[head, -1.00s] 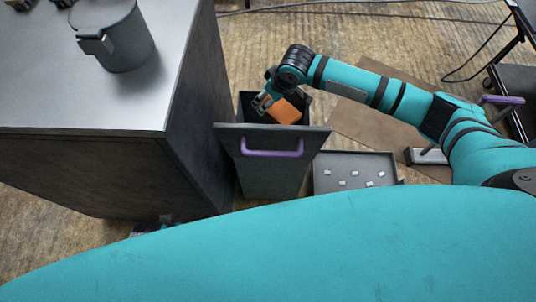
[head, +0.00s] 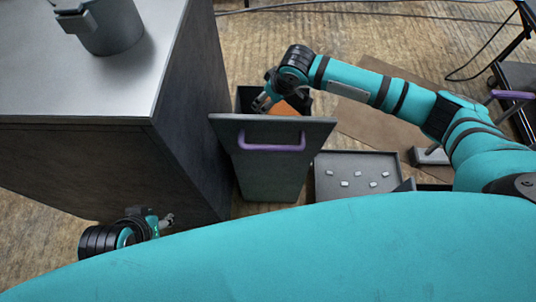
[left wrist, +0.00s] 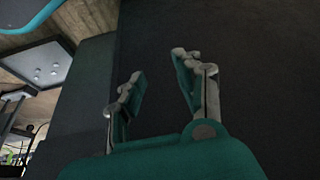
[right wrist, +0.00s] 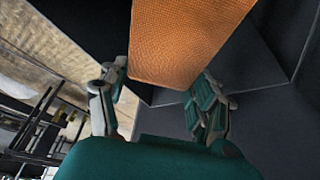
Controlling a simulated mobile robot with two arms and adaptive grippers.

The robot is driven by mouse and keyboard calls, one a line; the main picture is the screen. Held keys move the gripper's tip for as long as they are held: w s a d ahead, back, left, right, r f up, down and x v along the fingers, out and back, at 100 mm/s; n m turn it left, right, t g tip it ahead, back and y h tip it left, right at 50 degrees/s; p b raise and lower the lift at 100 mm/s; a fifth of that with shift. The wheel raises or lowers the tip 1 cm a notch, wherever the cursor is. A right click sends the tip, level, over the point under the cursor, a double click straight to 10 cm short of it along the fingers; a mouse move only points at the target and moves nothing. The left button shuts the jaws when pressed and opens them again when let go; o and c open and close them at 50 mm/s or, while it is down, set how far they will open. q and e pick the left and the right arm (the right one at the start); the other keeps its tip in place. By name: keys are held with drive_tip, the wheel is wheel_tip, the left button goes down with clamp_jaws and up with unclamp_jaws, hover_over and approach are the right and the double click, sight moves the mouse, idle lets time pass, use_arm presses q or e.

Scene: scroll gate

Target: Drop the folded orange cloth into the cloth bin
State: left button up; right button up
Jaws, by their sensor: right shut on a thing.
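The folded orange cloth (head: 284,108) is in my right gripper (head: 264,102), low at the mouth of a dark bin (head: 270,178) with a purple handle on its front panel. The front panel hides the cloth's lower part. In the right wrist view the cloth (right wrist: 185,40) lies between the fingers of my right gripper (right wrist: 160,88), with dark bin walls around it. My left gripper (head: 165,220) is low beside the cabinet, away from the cloth. In the left wrist view its fingers (left wrist: 160,68) are apart with nothing between them.
A dark cabinet (head: 100,160) with a grey top stands left of the bin, bearing a grey canister (head: 110,25). A shallow tray (head: 388,163) with several small pale pieces lies right of the bin. A brown mat (head: 370,127) is behind it.

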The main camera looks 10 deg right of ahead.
use_arm(q)
drive_tip(key=shift+w+d+f+t+b, duration=0.1)
drive_tip(key=shift+w+d+t+b, duration=0.15)
drive_tip(key=shift+w, duration=0.25)
drive_tip(key=shift+w+d+f+t+b, duration=0.1)
drive_tip(key=shift+w+t+b, duration=0.15)
drive_tip(key=shift+w, duration=0.25)
use_arm(e)
drive_tip(key=shift+f, duration=0.45)
drive_tip(key=o, duration=1.2)
drive_tip(key=v, duration=1.2)
